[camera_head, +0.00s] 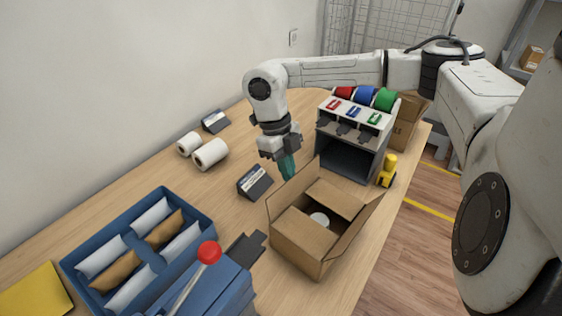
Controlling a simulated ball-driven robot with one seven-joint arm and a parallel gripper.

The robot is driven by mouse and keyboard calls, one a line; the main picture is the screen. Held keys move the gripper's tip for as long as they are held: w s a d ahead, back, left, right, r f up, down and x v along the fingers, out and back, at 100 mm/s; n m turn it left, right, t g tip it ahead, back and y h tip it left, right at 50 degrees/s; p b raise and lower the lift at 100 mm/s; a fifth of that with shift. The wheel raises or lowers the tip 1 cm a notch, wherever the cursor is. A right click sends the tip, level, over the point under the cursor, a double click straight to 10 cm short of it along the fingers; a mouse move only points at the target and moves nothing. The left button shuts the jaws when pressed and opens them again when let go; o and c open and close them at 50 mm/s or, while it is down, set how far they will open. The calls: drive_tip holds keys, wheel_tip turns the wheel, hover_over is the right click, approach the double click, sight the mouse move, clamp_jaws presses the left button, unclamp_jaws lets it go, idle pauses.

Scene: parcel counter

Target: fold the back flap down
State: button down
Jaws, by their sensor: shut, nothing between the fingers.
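An open cardboard box (293,252) stands on the counter, with a white round item (320,219) inside. One flap (291,191) stands up along the box's far left edge, beside my gripper. Another flap (357,222) stands up and leans outward on the right side. Two flaps, at the near end (299,233) and the far end (336,197), lie inward over parts of the opening. My gripper (288,173) points down with its teal fingers shut and empty, just behind the far left flap. Whether it touches that flap cannot be told.
A dispenser (346,157) with red, blue and green rolls stands behind the box, a yellow-and-black tool (387,171) beside it. A small dark sign (255,183) stands left of my gripper. A blue tray (207,222) of packets and a red-knobbed lever (208,254) are at the near left.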

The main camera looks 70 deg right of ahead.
drive_tip(key=s, duration=0.1)
drive_tip(key=s+a+p, duration=0.1)
drive_tip(key=s, duration=0.1)
drive_tip(key=shift+s+a+r, duration=0.1)
drive_tip(key=shift+a+r, duration=0.05)
drive_tip(key=shift+r, duration=0.15)
drive_tip(key=shift+s+a+f+b, duration=0.2)
drive_tip(key=shift+s+f+b, duration=0.4)
drive_tip(key=shift+f+b, duration=0.1)
drive_tip(key=shift+s+a+f+b, duration=0.25)
drive_tip(key=shift+s+f+b, duration=0.35)
drive_tip(key=shift+f+b, duration=0.05)
drive_tip(key=shift+s+a+f+b, duration=0.2)
drive_tip(key=shift+s+f+b, duration=0.4)
drive_tip(key=shift+f+b, duration=0.1)
drive_tip(key=shift+f, duration=0.15)
wheel_tip(320, 180, up, 9)
drive_tip(key=p, duration=0.4)
hover_over(299, 175)
drive_tip(key=s+a, duration=0.3)
drive_tip(key=s, duration=0.1)
drive_tip(key=shift+f, duration=0.1)
